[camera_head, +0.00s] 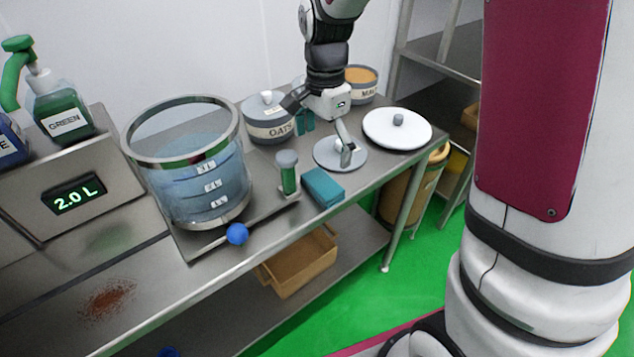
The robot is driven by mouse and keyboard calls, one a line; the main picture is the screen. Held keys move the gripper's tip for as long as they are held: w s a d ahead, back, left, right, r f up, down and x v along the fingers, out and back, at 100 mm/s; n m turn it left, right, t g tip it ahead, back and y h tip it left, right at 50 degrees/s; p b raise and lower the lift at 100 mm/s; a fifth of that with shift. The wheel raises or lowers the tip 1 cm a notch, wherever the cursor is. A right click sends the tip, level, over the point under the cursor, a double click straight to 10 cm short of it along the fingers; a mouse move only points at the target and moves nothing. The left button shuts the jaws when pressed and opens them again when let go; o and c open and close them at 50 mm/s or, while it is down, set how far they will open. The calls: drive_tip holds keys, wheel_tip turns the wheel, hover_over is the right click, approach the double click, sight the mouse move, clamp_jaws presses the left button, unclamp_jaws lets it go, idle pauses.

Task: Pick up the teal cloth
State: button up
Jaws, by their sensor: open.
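The teal cloth (322,187) is a folded block lying on the steel table near its front edge, between a green-filled vial and a grey lid. My gripper (318,130) hangs from above, behind and slightly above the cloth in the picture. Its fingers are spread wide apart with nothing seen between them, and it is apart from the cloth. One finger points left toward the oats tub, the other down over the grey lid (326,160). Another teal item (309,122) shows behind the gripper, partly hidden.
The oats tub (268,125) and an open tub (362,82) stand behind. A white lid (397,128) lies right. The green vial (288,172) stands close left of the cloth, beside a large beaker (192,170) of blue liquid. A blue ball (237,233) sits near the edge.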

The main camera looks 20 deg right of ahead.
sight(322, 182)
drive_tip(key=f, duration=0.9)
drive_tip(key=shift+s+a+f, duration=0.15)
drive_tip(key=shift+a+f, duration=0.05)
drive_tip(key=c, duration=0.9)
